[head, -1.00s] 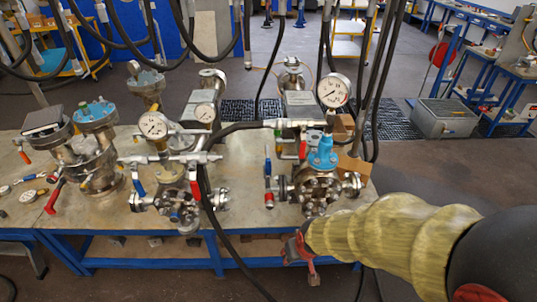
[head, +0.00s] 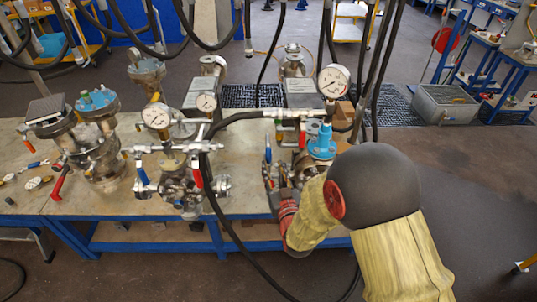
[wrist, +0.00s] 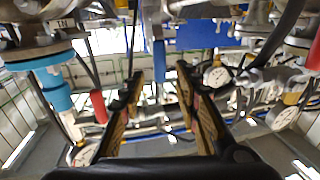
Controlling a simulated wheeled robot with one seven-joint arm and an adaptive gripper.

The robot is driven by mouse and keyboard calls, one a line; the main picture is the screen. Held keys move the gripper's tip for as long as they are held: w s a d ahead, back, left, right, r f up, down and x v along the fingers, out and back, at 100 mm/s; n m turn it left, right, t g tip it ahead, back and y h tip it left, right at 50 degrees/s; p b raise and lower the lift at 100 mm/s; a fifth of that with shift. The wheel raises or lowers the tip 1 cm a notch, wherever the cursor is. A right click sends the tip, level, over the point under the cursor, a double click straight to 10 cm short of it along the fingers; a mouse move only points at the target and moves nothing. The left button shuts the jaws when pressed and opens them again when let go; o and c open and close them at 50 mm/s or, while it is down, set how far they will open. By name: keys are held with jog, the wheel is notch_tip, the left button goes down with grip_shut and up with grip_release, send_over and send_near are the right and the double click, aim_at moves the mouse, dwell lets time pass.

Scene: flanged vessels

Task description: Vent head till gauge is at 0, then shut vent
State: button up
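The right vessel has a blue neck (head: 321,141) and a round dial gauge (head: 333,82) on top; its needle is too small to read surely. A blue-handled lever (head: 267,149) and a red-handled lever (head: 302,138) stand at its left, by the hose fitting. My gripper (head: 272,182) is just below the blue lever. In the wrist view, which looks upside down, my gripper (wrist: 156,88) is open. The blue lever (wrist: 159,60) shows between and beyond the fingertips, apparently untouched. The red lever (wrist: 98,106) is left of the fingers. My arm hides the vessel's lower body.
A middle vessel with a gauge (head: 156,115) and levers stands to the left. A black hose (head: 216,175) loops from the right fitting down in front of the bench (head: 110,205). More hoses hang overhead.

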aim_at(269, 156)
jog(key=w, duration=0.2)
jog(key=w+a, duration=0.1)
jog(key=w, duration=0.4)
jog(key=shift+w+a, duration=0.2)
jog(key=shift+a, duration=0.05)
jog(key=c, duration=0.8)
grip_shut()
